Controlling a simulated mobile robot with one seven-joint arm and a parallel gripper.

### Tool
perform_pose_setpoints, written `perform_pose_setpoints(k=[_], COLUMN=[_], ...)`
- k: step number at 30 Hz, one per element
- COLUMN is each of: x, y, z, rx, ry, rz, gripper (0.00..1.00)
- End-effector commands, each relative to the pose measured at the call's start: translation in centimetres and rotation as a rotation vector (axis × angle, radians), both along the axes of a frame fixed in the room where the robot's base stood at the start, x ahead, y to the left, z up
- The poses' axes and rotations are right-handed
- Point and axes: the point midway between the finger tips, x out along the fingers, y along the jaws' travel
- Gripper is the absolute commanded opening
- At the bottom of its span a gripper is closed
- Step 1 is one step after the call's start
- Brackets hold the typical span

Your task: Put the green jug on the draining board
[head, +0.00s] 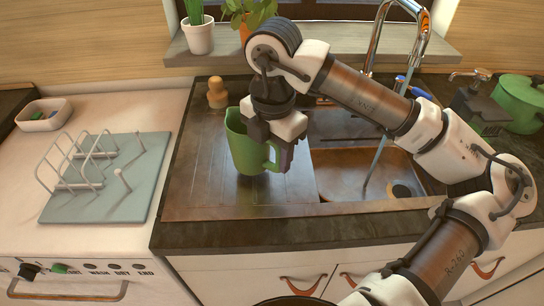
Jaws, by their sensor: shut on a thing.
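The green jug (243,148) is upright, its handle on the right side. My gripper (279,158) is shut on the jug at its handle side and partly hides it. The jug is over the grooved brown draining board (195,195), left of the sink. From this one view I cannot tell whether the jug's base touches the board.
The copper-coloured sink (345,178) is right of the jug, with water running from the tap (380,40). A wooden pepper mill (217,92) stands behind the jug. A white wire rack (95,150) on a grey mat (140,205) is at left. A green pot (520,100) sits far right.

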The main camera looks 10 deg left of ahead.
Motion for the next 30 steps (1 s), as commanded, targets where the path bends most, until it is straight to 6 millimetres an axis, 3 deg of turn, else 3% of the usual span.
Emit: perform_pose_setpoints(k=[6, 17, 18, 23, 30], x=[0.0, 0.1, 0.0, 0.0, 0.0], y=[0.0, 0.0, 0.0, 0.0, 0.0], z=[-2.3, -2.8, -2.8, -2.7, -2.7], rx=[0.002, 0.001, 0.001, 0.001, 0.000], ry=[0.000, -0.002, 0.000, 0.000, 0.001], rz=[-0.001, -0.001, -0.001, -0.001, -0.001], gripper=[0.13, 0.13, 0.52, 0.73, 0.73])
